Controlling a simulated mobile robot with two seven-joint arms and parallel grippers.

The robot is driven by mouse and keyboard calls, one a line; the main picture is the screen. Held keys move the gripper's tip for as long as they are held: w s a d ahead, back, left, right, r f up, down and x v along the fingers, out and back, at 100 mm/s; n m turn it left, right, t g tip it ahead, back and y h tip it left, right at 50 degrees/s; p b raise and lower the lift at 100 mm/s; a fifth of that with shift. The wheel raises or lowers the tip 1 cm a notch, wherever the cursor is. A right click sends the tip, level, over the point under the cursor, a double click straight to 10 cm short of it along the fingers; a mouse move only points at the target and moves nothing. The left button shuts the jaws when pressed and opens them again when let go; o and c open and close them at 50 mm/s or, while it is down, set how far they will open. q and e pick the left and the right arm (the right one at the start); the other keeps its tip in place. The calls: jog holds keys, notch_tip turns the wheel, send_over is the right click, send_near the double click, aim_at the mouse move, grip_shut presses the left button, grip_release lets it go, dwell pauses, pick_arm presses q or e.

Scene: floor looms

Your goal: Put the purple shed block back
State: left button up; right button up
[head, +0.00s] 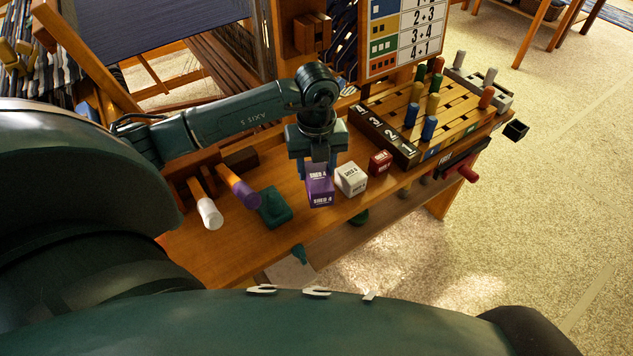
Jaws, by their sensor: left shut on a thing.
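The block stands just left of the white shed block (351,179). I cannot tell whether its underside touches the bench. My right gripper is not in view.
A red block (380,162) stands right of the white one. A green block (274,207) and pegs with white (208,213) and purple (244,194) ends are to the left. A slatted peg board (440,110) fills the bench's right part.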

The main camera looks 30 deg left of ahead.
aim_at(316, 182)
pick_arm(q)
notch_tip(316, 182, down, 5)
jog(key=shift+r+b, duration=0.1)
jog(key=shift+b, duration=0.2)
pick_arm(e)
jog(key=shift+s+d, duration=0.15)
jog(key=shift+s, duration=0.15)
pick_arm(q)
jog(key=o, duration=1)
jog(key=shift+o, duration=0.2)
notch_tip(316, 182, up, 11)
jog(key=shift+r+p, duration=0.1)
jog(key=shift+p, duration=0.6)
jog(key=shift+r, duration=0.4)
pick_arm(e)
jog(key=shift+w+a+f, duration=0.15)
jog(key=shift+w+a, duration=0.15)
